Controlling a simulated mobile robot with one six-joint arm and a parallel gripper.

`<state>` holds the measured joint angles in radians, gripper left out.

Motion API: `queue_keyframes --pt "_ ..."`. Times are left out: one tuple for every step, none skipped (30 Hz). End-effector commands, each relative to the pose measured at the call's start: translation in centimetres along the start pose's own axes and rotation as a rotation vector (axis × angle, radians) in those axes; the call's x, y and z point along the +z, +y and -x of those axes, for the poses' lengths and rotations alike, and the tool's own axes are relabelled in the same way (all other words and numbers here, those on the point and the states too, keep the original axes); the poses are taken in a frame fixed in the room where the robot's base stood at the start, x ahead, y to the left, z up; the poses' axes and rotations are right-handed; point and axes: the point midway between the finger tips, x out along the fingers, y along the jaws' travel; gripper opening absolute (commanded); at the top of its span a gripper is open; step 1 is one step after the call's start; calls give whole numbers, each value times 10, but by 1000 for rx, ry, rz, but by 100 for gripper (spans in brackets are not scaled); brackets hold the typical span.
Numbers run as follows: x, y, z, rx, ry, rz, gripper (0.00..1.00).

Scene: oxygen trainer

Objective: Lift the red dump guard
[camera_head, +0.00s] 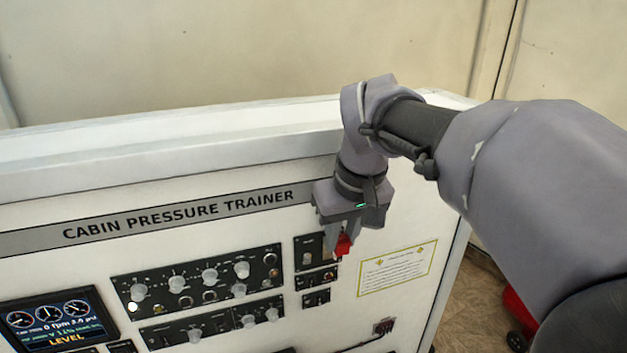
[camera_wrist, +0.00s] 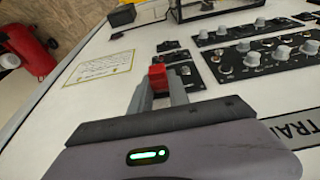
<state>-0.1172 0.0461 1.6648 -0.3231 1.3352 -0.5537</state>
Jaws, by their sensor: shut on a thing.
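The red dump guard (camera_head: 343,244) is a small red block at the upper right of the trainer's panels, just below my gripper in the head view. It also shows in the wrist view (camera_wrist: 157,77), between my gripper's fingertips. My gripper (camera_wrist: 158,88) has its two grey fingers shut on the red guard, one on each side. In the head view my gripper (camera_head: 338,238) hangs over the panel and hides part of the guard and its mount. How far the guard is tilted cannot be told.
The white trainer front (camera_head: 230,230) carries black panels with several grey knobs (camera_head: 209,275). Small switch plates (camera_head: 316,280) sit just below the guard. A yellow-bordered label (camera_head: 397,267) is to the right. A lit display (camera_head: 58,318) is at lower left. A red tank (camera_wrist: 25,48) stands on the floor.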

Motion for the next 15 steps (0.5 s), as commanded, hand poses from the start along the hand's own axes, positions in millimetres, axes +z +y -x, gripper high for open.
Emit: queue_keyframes --pt "-2 0 2 0 -19 0 0" --pt "-2 0 2 0 -30 0 0" --pt "-2 0 2 0 -44 0 0" --pt "-3 0 2 0 -53 0 0" --pt "-3 0 1 0 -61 1 0" --pt "-3 0 1 0 -71 1 0" --pt "-3 0 1 0 -78 1 0" --pt "-3 0 1 0 -83 1 0" --pt "-3 0 1 -1 -89 0 0" --pt "-3 0 1 -1 -92 0 0" --pt "-3 0 1 -1 -95 0 0" --pt "-3 0 1 -1 -99 0 0" --pt "-3 0 1 -1 -101 0 0" --pt "-3 0 1 -1 -102 0 0" --pt "-3 0 1 -1 -104 -1 0"
